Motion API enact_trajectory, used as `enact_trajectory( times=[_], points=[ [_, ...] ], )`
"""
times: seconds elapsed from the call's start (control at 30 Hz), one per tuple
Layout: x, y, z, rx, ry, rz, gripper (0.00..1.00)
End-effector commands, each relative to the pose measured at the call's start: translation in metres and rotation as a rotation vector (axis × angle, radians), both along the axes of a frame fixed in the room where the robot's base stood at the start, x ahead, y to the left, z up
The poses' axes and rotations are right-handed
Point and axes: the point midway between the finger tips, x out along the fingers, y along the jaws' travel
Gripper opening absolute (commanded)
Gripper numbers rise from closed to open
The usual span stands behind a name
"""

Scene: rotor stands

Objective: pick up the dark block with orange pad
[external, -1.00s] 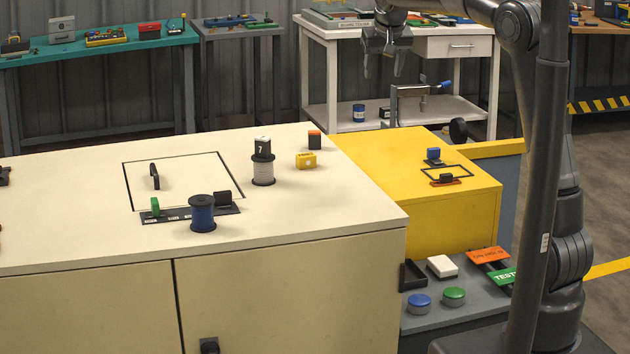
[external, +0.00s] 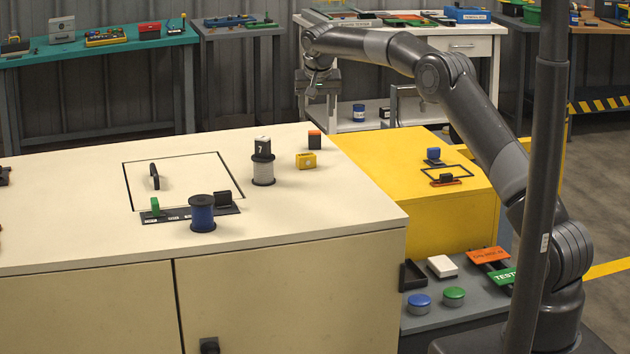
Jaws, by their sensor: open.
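A small dark block with an orange pad on top (external: 314,140) stands upright near the far right edge of the cream cabinet top (external: 350,195). My gripper (external: 318,112) is above and behind it in the picture, pointing down, with its fingers apart and nothing between them. The gap between the fingertips and the block cannot be judged exactly, but they look apart. Another small dark piece (external: 446,178) sits on a flat orange base on the yellow box.
A blue spool (external: 202,213) and a green piece (external: 155,206) are nearer. The yellow box (external: 450,225) adjoins at right. The cabinet's front right is clear.

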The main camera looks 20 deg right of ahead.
Motion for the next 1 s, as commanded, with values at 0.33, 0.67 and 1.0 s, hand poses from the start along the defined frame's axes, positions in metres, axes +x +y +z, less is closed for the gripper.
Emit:
enact_trajectory(
  times=[0.33, 0.67, 1.0],
  points=[
    [0.014, -0.003, -0.040, 0.000, 0.001, 0.000, 0.55],
    [0.026, -0.004, -0.083, 0.000, 0.001, 0.000, 0.55],
    [0.028, -0.004, -0.086, 0.000, 0.000, 0.000, 0.48]
  ],
)
